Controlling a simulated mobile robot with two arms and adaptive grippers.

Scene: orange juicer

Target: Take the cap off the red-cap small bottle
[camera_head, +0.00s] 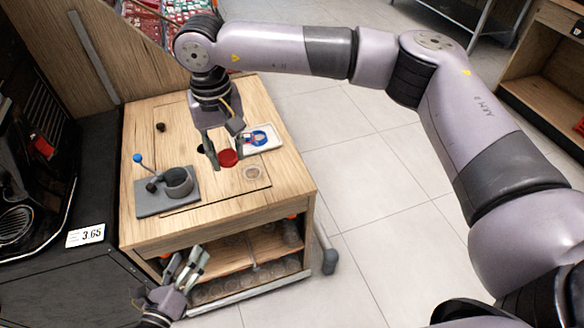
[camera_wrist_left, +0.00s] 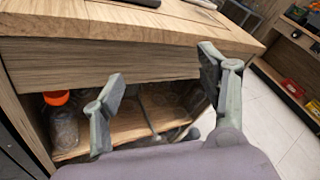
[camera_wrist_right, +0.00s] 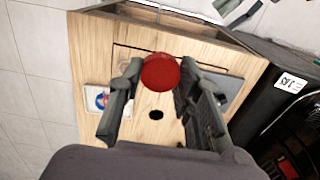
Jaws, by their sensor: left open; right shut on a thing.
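The red cap (camera_head: 228,157) shows as a round red disc between the fingers of my right gripper (camera_head: 221,150), over the wooden cart top. In the right wrist view the cap (camera_wrist_right: 160,71) is seen from above, between the fingertips of the right gripper (camera_wrist_right: 158,85), which is shut on the capped bottle. The bottle's body is hidden beneath the cap, so I cannot tell how it sits. My left gripper (camera_head: 187,266) is open and empty, low in front of the cart; in the left wrist view its fingers (camera_wrist_left: 158,75) are spread before the cart's front.
The wooden cart (camera_head: 290,158) carries a grey juicer base (camera_head: 150,206) with a blue-knobbed lever, and a white card (camera_head: 262,138). Its open shelf (camera_wrist_left: 95,138) holds an orange-topped clear bottle (camera_wrist_left: 62,125) and clear containers. A dark machine (camera_head: 35,150) stands left; floor at right is clear.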

